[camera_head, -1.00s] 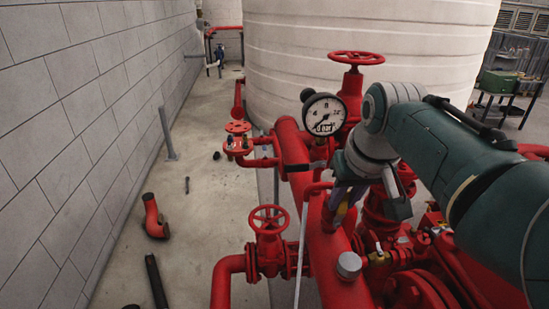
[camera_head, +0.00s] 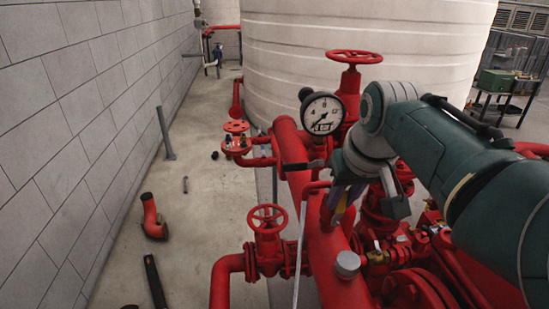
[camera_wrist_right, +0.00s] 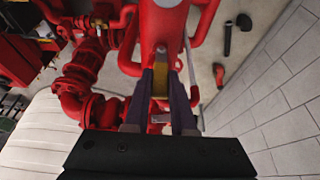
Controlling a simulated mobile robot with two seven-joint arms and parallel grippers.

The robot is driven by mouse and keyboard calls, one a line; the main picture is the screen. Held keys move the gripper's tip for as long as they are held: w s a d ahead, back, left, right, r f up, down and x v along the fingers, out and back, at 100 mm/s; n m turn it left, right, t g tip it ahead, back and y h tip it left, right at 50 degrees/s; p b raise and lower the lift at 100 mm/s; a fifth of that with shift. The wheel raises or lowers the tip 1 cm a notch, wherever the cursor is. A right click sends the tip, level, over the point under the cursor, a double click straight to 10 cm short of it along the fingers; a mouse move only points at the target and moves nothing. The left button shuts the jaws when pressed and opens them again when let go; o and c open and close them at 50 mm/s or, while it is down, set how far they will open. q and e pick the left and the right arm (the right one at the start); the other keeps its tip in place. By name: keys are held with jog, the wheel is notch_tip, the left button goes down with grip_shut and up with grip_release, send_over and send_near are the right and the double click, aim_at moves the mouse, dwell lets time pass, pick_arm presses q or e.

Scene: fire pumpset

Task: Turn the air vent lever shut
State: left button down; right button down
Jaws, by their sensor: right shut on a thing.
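My right gripper (camera_head: 343,212) reaches down over the thick red pipe, its dark purple fingers pointing at the pipe. In the right wrist view the fingers (camera_wrist_right: 161,82) are closed around a small yellow piece (camera_wrist_right: 160,80), which looks like the air vent lever. The fingers and wrist hide most of it in the head view, so its exact angle cannot be told. The thick red pipe (camera_head: 325,245) runs beneath the gripper. My left gripper is not in view.
A pressure gauge (camera_head: 322,114) and a red handwheel (camera_head: 355,57) stand close behind the gripper. Another handwheel (camera_head: 267,219) is on the left. A silver cap (camera_head: 348,264) sits on the pipe in front.

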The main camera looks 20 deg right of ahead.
jog(key=shift+a, duration=0.15)
jog(key=shift+w+a+f+h, duration=0.1)
jog(key=shift+a+h, duration=0.15)
jog(key=shift+h, duration=0.35)
jog(key=h+b, duration=0.1)
jog(key=b, duration=0.1)
jog(key=a+f+n+h+b, duration=0.1)
jog(key=h+b, duration=0.1)
jog(key=a+h+b, duration=0.1)
jog(key=b, duration=0.2)
jog(key=shift+w+a+f+g, duration=0.15)
jog(key=shift+w+a+g, duration=0.15)
jog(key=shift+g, duration=0.1)
jog(key=shift+a+n+h+b, duration=0.2)
jog(key=shift+n+h+b, duration=0.1)
jog(key=shift+h+b, duration=0.5)
jog(key=c, duration=0.7)
grip_release()
jog(key=shift+c, duration=0.2)
